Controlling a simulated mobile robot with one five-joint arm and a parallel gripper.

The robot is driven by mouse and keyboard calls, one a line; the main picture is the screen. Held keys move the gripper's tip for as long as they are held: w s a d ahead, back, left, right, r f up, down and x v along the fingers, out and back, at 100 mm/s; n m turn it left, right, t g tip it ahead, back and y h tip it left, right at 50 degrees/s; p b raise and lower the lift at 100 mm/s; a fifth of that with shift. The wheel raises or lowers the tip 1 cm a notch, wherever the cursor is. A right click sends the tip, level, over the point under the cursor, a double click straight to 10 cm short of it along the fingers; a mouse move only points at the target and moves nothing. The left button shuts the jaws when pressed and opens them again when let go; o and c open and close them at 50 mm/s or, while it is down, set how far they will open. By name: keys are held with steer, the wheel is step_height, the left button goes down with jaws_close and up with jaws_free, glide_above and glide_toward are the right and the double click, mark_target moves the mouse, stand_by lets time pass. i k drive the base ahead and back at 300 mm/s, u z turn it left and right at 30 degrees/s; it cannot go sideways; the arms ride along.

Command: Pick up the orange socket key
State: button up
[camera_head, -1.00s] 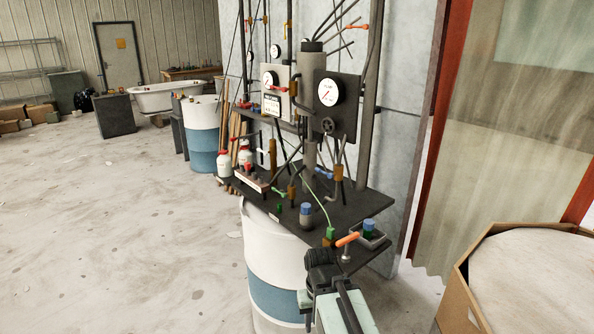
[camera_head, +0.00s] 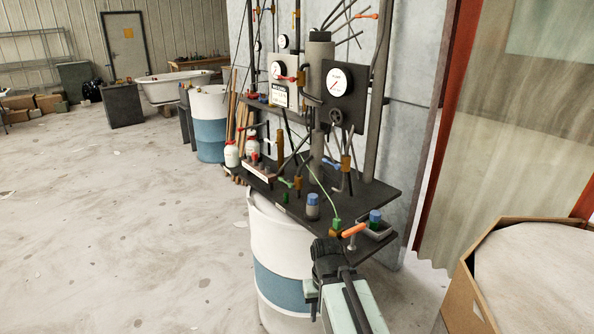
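The orange socket key (camera_head: 354,230) shows as a short orange bar at the front right corner of the dark bench top, with a small grey knob-like piece just below it. My gripper (camera_head: 330,246) is at the bench's front edge, just left of and below the orange key in the picture. Its dark body hides its fingertips, so I cannot tell whether it is open or shut, or whether it touches the key.
The dark bench (camera_head: 272,204) carries a blue-capped jar (camera_head: 312,206), a green fitting (camera_head: 337,223) with a thin green cable, bottles, gauges and upright pipes. A white and blue drum (camera_head: 275,235) stands under it. A cardboard box (camera_head: 462,290) is at right. Floor at left is clear.

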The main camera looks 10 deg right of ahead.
mark_target(351, 249)
steer(key=z, duration=0.05)
steer(key=k, duration=0.5)
steer(key=z, duration=0.65)
steer(key=i, duration=0.8)
steer(key=u, duration=2.8)
